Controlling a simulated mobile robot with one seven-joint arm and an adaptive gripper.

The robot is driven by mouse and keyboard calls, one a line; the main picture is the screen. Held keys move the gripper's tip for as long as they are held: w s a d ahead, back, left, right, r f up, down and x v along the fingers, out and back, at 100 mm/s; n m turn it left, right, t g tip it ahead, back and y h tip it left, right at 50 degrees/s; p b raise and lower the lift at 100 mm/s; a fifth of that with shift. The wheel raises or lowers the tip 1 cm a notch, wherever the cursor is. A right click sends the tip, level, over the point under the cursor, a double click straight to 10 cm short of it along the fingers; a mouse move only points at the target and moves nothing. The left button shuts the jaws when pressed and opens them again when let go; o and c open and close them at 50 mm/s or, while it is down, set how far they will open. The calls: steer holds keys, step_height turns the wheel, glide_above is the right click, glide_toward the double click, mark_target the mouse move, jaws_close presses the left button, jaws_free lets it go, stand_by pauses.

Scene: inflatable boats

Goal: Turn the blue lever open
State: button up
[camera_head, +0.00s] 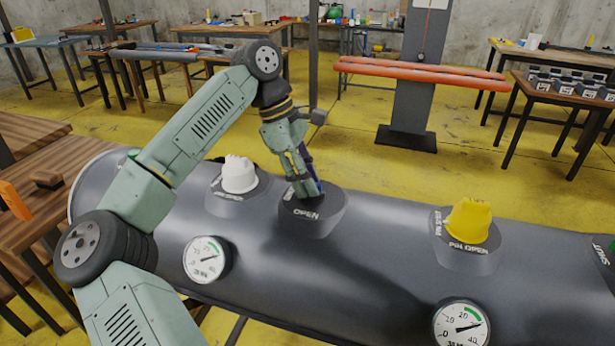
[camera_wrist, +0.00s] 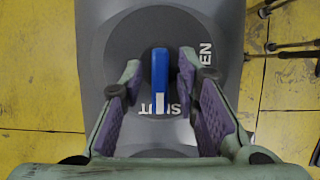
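The blue lever (camera_wrist: 160,72) stands on a round grey base (camera_wrist: 132,48) on the dark inflatable tube. In the wrist view it runs up and down the picture, with a white mark at its lower end beside the word SHUT. The word OPEN is to its right. My gripper (camera_wrist: 159,78) is open, with one finger on each side of the lever and gaps showing on both sides. In the head view my gripper (camera_head: 306,186) points down over the base marked OPEN (camera_head: 312,215) and hides most of the lever.
A white cap (camera_head: 239,174) is left of the lever base, and a yellow cap (camera_head: 468,221) is to the right. Gauges (camera_head: 207,260) sit on the tube's near side. Tables stand around, with orange bars (camera_head: 420,71) behind. Yellow floor lies open beyond the tube.

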jaws_close()
steer(key=shift+b, duration=0.35)
steer(key=n+b, duration=0.1)
steer(key=n+t+b, duration=0.1)
steer(key=n+b, duration=0.1)
steer(key=shift+s+f, duration=0.2)
steer(key=n+b, duration=0.1)
steer(key=n+t+b, duration=0.1)
steer(key=n, duration=0.1)
steer(key=n+t+b, duration=0.1)
steer(key=shift+s+n+b, duration=0.25)
steer(key=shift+n+b, duration=0.05)
steer(key=shift+b, duration=0.1)
steer(key=n+b, duration=0.1)
steer(key=n+t+y+b, duration=0.1)
steer(key=n, duration=0.1)
steer(key=n+b, duration=0.2)
steer(key=shift+s+d+t, duration=0.2)
steer(key=shift+s+t, duration=0.05)
steer(key=shift+t, duration=0.15)
steer(key=shift+s+d+r+n+t+y+b, duration=0.2)
steer(key=shift+n+y+b, duration=0.4)
steer(key=shift+n, duration=0.75)
steer(key=shift+w+d+r+n+t+y+b, duration=0.1)
steer(key=shift+n+t+y+b, duration=0.25)
steer(key=shift+n+b, duration=0.75)
steer(key=shift+n+p, duration=0.3)
steer(key=shift+n, duration=0.05)
steer(key=shift+o, duration=1)
jaws_free()
